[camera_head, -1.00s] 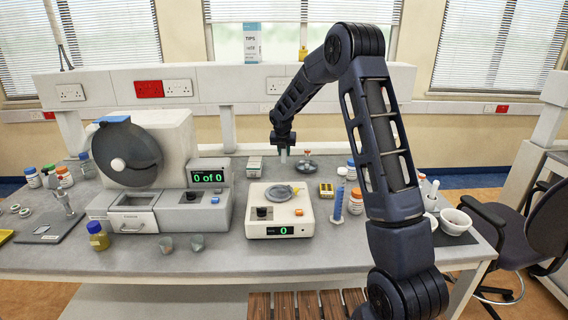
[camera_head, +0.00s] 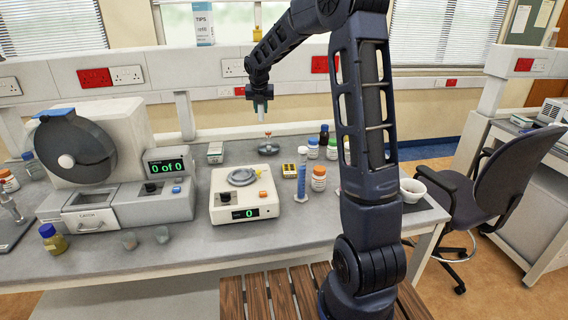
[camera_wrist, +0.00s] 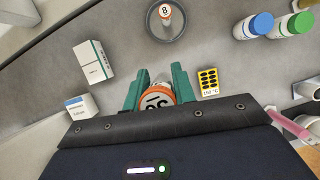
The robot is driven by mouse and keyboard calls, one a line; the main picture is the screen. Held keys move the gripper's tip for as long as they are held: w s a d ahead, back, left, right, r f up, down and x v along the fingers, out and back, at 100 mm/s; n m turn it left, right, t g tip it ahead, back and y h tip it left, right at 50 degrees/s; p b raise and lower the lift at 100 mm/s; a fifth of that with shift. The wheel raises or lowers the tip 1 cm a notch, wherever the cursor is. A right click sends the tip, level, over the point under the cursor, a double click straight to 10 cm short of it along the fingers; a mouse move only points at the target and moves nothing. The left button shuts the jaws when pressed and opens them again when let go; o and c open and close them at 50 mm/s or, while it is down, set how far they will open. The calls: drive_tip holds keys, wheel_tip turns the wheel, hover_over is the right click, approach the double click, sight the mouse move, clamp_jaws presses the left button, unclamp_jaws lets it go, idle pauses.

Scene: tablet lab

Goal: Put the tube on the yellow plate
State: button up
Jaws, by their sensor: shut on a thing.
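My gripper (camera_wrist: 156,92) is shut on a tube (camera_wrist: 157,100) with an orange rim and a printed white top, seen end-on between the green fingers. In the head view, my gripper (camera_head: 260,104) hangs well above the back of the bench, and the tube is too small there to make out clearly. A yellow plate-like block (camera_head: 289,170) with dark wells lies on the bench, right of the white balance. It also shows in the wrist view (camera_wrist: 208,82), to the right of the fingers, marked 150 °C. No other yellow plate shows clearly now.
A grey round dish (camera_wrist: 180,28) holds an upright orange-topped piece marked 8. White cartons (camera_wrist: 94,62) lie left of the fingers. Capped bottles (camera_head: 318,178), a blue cylinder (camera_head: 301,182) and the balance (camera_head: 244,205) surround the yellow block.

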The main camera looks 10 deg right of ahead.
hover_over(289, 167)
drive_tip(key=f, duration=1.9)
drive_tip(key=shift+s+f, duration=0.15)
drive_tip(key=shift+s, duration=0.05)
drive_tip(key=shift+f, duration=0.15)
drive_tip(key=o, duration=1)
